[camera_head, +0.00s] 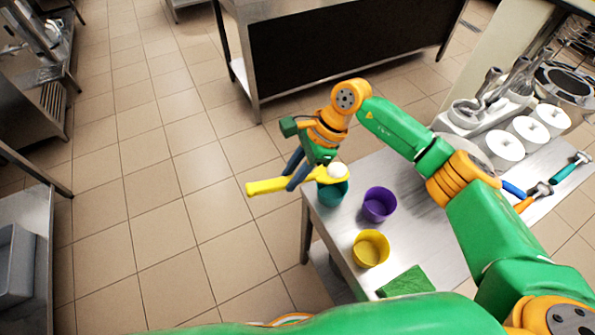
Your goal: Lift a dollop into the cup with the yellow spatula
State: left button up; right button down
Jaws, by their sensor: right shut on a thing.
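My right gripper (294,176) is shut on the yellow spatula (268,186), held near the left end of the table. The spatula's handle points left, and its head lies to the right of the fingers. A white, rounded dollop (338,170) shows at the head, over the rim of the teal cup (332,193); I cannot tell whether it touches the cup. A purple cup (379,205) and a yellow cup (371,249) stand upright nearby. The spatula and dollop partly hide the teal cup. My left gripper is out of view.
The metal table (335,232) also bears a folded green cloth (406,282) near the front. White tubs (503,150) stand at the back right. Blue (513,189), orange (533,197) and teal (569,167) handled tools lie at the right. Tiled floor is open at the left.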

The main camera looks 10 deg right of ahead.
jog(key=shift+s+d+f+t+p, duration=0.15)
jog(key=shift+s+f+t+p, duration=0.15)
jog(key=shift+t+p, duration=0.65)
jog(key=s+f+n+t+y+b, duration=0.1)
jog(key=t+b, duration=0.3)
jog(key=b, duration=0.1)
jog(key=s+f+n+t+y+b, duration=0.1)
jog(key=n+t+y+b, duration=0.1)
jog(key=t+b, duration=0.2)
jog(key=s+f+n+t+y+b, duration=0.1)
jog(key=t+b, duration=0.3)
jog(key=b, duration=0.3)
jog(key=shift+d+n, duration=0.25)
jog(key=shift+n, duration=0.15)
